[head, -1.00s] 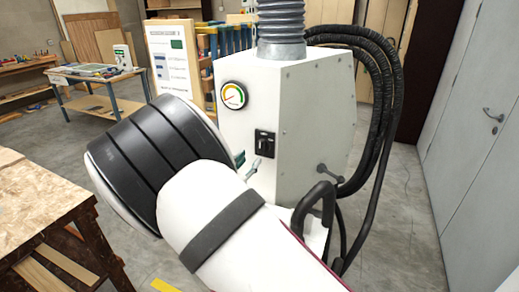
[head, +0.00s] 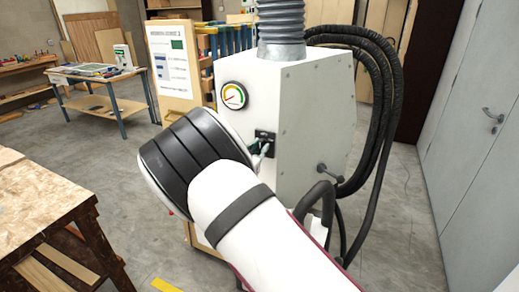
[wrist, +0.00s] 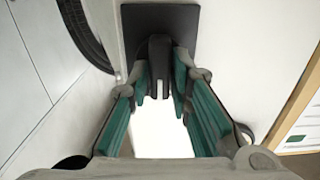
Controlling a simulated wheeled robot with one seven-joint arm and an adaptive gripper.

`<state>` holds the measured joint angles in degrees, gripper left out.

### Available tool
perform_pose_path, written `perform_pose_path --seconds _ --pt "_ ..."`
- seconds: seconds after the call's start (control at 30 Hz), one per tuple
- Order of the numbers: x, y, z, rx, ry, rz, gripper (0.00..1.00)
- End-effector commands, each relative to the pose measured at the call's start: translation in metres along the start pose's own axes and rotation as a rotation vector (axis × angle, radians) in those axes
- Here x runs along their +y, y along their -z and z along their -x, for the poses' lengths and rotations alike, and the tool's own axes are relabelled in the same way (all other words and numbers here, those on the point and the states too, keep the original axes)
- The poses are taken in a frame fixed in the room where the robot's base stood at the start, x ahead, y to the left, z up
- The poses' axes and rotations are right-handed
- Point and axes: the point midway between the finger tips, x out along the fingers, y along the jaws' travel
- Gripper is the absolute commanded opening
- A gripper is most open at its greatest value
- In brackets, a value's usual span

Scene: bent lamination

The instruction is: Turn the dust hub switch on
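The dust hub (head: 305,110) is a white cabinet with a round gauge (head: 234,96) on its front. Its switch is a black plate (wrist: 185,20) with a black lever (wrist: 158,65), seen close up at the top middle of the wrist view. In the head view the switch (head: 266,135) is partly hidden behind my gripper (head: 262,149). My gripper also shows in the wrist view (wrist: 160,82), open, with green pads on either side of the lever. Narrow gaps seem to lie beside the lever; I cannot tell whether either pad touches it.
A grey ribbed duct (head: 281,25) rises from the hub, and black hoses (head: 385,130) hang on its right side. A wooden workbench (head: 40,205) stands at the left. A notice board (head: 174,65) stands behind. Grey doors (head: 475,150) line the right.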

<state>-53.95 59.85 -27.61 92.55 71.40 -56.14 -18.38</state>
Motion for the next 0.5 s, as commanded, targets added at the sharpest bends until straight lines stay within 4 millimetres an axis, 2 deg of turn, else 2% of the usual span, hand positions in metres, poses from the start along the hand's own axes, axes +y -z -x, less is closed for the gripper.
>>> perform_pose_path --seconds 0.5 --pt "0.0006 -0.0001 0.0002 -0.001 0.000 -0.055 0.00"
